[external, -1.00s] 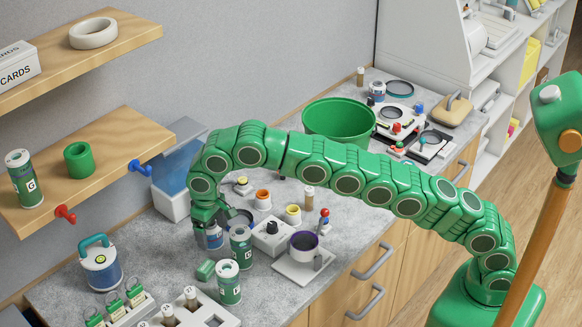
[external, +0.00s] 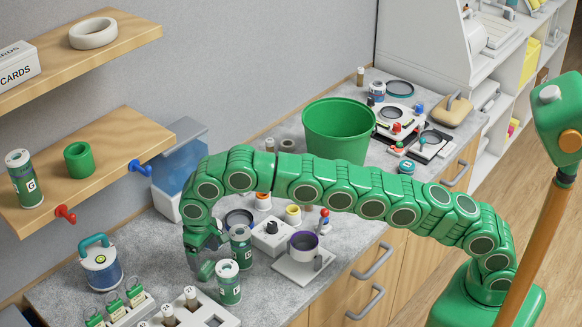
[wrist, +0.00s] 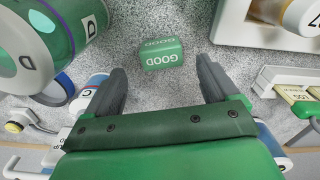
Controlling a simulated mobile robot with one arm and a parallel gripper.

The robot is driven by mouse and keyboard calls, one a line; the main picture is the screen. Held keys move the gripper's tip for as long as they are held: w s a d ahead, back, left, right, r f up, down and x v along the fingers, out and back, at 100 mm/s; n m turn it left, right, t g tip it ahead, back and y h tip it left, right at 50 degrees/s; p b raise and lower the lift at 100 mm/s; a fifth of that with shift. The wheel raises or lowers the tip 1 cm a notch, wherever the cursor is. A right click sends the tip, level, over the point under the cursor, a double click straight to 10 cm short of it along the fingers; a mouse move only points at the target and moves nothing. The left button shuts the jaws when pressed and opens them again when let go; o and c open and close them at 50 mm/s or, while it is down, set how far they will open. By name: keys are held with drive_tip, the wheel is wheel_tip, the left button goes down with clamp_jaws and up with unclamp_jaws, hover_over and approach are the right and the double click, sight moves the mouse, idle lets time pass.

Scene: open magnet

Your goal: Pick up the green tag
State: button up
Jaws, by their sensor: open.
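The green tag (wrist: 162,54) is a small green block with the word GOOD on it, lying on the grey counter. In the wrist view it sits just beyond and between my fingertips, with bare counter on both sides. My gripper (wrist: 161,72) is open and empty, its two dark fingers apart. In the external view my gripper (external: 196,264) points down close beside the tag (external: 208,271), which is partly hidden there.
Two green-and-white canisters (external: 229,283) (external: 241,246) stand close to the right of my gripper. A white tray with bottles (external: 205,312) and a rack with small tags (external: 127,311) lie in front. A blue-handled jar (external: 101,266) stands to the left.

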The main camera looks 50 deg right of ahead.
sight(206, 266)
wheel_tip(206, 266, down, 5)
drive_tip(key=shift+s+a+r, duration=0.1)
drive_tip(key=shift+s, duration=0.05)
drive_tip(key=c, duration=1.1)
drive_tip(key=shift+o, duration=0.2)
drive_tip(key=shift+r, duration=5.05)
